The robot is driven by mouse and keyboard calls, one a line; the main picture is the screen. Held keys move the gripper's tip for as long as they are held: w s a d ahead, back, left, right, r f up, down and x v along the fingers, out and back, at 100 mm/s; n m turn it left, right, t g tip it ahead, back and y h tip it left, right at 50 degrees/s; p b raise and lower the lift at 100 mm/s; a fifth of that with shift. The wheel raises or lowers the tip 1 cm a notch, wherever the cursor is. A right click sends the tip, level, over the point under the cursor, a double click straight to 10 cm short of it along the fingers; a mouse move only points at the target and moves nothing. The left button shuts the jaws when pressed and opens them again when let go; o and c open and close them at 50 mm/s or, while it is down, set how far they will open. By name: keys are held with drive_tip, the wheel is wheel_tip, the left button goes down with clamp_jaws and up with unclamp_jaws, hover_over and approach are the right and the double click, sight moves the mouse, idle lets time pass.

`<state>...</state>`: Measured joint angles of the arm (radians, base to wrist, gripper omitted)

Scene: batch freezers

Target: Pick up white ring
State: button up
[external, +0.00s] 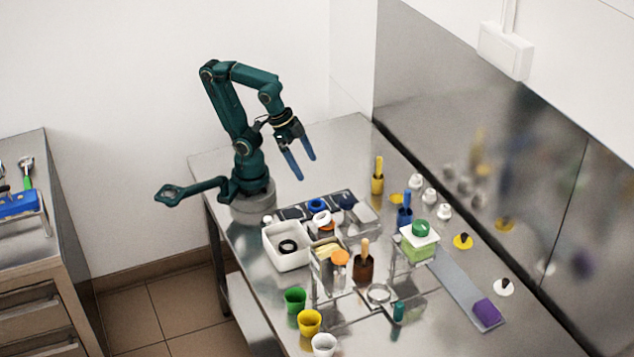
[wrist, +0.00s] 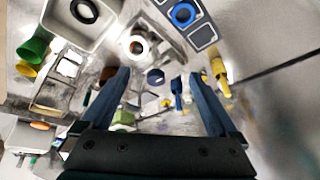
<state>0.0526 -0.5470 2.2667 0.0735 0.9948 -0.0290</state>
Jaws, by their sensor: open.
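The white ring (external: 316,217) sits among the small trays and holders in front of my base, with a bit of orange showing at it in the external view. In the wrist view the white ring (wrist: 128,42) lies at the upper middle, with a dark centre, ahead of my fingertips and toward the left finger. My gripper (external: 306,168) is open and empty, raised above the table behind the ring. Its two blue fingers also show in the wrist view (wrist: 160,73), spread apart and not touching anything.
A white bin (external: 268,232) holding a black ring (external: 288,247) stands left of the ring. A dark tray with a blue ring (external: 317,204) is just behind. A yellow-handled tool (external: 377,175), a blue-handled tool (external: 405,208) and a green-topped container (external: 420,240) stand upright to the right.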

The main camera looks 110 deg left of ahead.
drive_tip(key=w+d+f+m+g, duration=0.2)
drive_tip(key=w+d, duration=0.1)
drive_tip(key=w, duration=0.3)
drive_tip(key=m+g+y, duration=0.1)
drive_tip(key=m+g, duration=0.1)
approach(322, 213)
drive_tip(key=shift+w+d+f, duration=0.3)
drive_tip(key=shift+w+f, duration=0.1)
drive_tip(key=shift+f, duration=0.2)
drive_tip(key=shift+w+d+f, duration=0.3)
drive_tip(key=shift+w+f, duration=0.1)
drive_tip(key=shift+f, duration=0.25)
drive_tip(key=shift+s+d+f, duration=0.1)
drive_tip(key=shift+s+f, duration=0.05)
drive_tip(key=shift+f, duration=0.5)
drive_tip(key=shift+a+f, duration=0.2)
drive_tip(key=shift+f, duration=0.9)
drive_tip(key=shift+a+f, duration=0.2)
drive_tip(key=shift+f, duration=0.9)
clamp_jaws()
drive_tip(key=shift+r, duration=0.15)
